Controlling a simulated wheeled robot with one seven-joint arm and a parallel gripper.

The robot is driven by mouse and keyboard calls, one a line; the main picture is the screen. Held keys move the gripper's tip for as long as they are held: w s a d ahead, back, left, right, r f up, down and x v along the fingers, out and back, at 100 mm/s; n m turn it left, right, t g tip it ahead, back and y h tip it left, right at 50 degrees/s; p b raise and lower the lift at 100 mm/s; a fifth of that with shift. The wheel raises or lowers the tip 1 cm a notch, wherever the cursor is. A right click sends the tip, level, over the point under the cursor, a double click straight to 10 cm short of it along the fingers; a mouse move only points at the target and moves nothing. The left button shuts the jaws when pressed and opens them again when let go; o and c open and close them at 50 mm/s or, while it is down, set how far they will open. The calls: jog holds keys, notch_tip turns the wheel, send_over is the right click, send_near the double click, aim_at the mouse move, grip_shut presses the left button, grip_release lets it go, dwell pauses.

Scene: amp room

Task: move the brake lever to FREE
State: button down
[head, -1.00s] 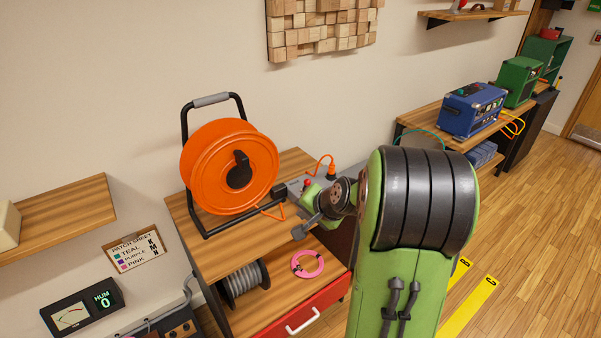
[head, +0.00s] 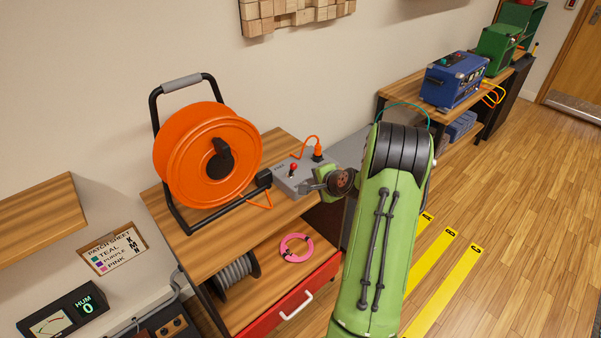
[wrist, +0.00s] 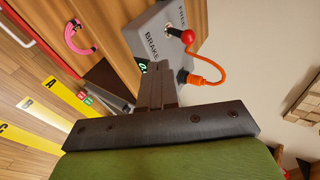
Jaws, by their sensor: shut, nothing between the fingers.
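The brake box (head: 287,184) is a grey box on the wooden bench top, beside the orange reel (head: 190,160). Its lever has a red knob (head: 293,167), also seen in the wrist view (wrist: 188,37). There the box face (wrist: 150,28) shows the words BRAKE and FREE, with FREE near the top edge. I cannot tell for sure which setting the lever is at. My gripper (head: 304,187) is at the front right of the box. In the wrist view, its fingers (wrist: 157,72) are shut and empty, pointing at the box's near edge, apart from the knob.
An orange cable (head: 305,142) rises from a plug (head: 317,153) on the box, close to the lever. A blue amp (head: 455,80) stands farther right.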

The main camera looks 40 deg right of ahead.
aim_at(292, 169)
jog(key=shift+w+d+f, duration=0.2)
jog(key=shift+w+f, duration=0.15)
jog(key=shift+w, duration=0.95)
jog(key=shift+w+d+f, duration=0.25)
jog(key=shift+w+f, duration=0.15)
jog(key=shift+w, duration=0.85)
jog(key=shift+w+d+f, duration=0.2)
jog(key=shift+w+f, duration=0.15)
jog(key=shift+w, duration=0.95)
jog(key=shift+r, duration=0.1)
jog(key=shift+w+r+g+p, duration=0.15)
jog(key=shift+r+g+p, duration=0.1)
jog(key=shift+g+p, duration=0.4)
jog(key=shift+p, duration=0.35)
jog(key=shift+w+r+g+p, duration=0.1)
jog(key=shift+g+p, duration=0.25)
